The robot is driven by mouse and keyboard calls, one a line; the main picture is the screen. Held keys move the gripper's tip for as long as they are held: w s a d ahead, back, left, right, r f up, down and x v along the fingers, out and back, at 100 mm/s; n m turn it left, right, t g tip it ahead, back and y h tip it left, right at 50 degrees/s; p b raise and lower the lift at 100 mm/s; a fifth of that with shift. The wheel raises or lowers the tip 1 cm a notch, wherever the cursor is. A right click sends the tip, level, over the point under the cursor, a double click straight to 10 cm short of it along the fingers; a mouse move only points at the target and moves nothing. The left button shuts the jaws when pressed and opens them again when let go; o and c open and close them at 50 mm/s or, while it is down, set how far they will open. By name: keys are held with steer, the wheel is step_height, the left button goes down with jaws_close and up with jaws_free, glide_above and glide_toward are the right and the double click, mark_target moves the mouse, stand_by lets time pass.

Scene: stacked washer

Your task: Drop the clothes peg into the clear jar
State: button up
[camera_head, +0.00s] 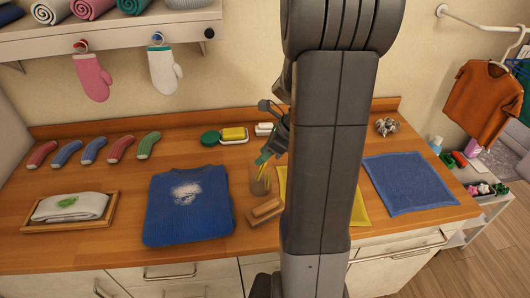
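The clear jar (257,187) stands on the wooden counter, just left of my arm. My gripper (265,157) is above the jar's mouth, pointing down and to the left. A small green piece shows at its tip, and a thin yellow-green piece (261,173) shows below it at the jar. This may be the clothes peg, but it is too small to be sure. I cannot tell whether it is held or in the jar. My arm hides part of the area to the right, and the finger opening is unclear.
A wooden brush or block (265,211) lies in front of the jar. A blue folded shirt (187,215) lies to the left, a yellow cloth (359,211) and blue cloth (408,183) to the right. A soap dish with yellow soap (233,134) sits behind.

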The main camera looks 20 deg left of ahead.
steer(key=v, duration=1.3)
steer(key=shift+d+r+b, duration=0.25)
steer(key=shift+r+b, duration=0.1)
steer(key=shift+b, duration=0.05)
steer(key=shift+f, duration=0.1)
steer(key=x, duration=1.2)
steer(key=shift+a+f+p, duration=0.25)
steer(key=shift+f+p, duration=0.05)
steer(key=shift+p, duration=0.1)
steer(key=shift+a+r+p, duration=0.15)
steer(key=shift+r+p, duration=1.05)
steer(key=shift+p, duration=0.05)
steer(key=shift+a+r+p, duration=0.1)
steer(key=shift+r+p, duration=1.15)
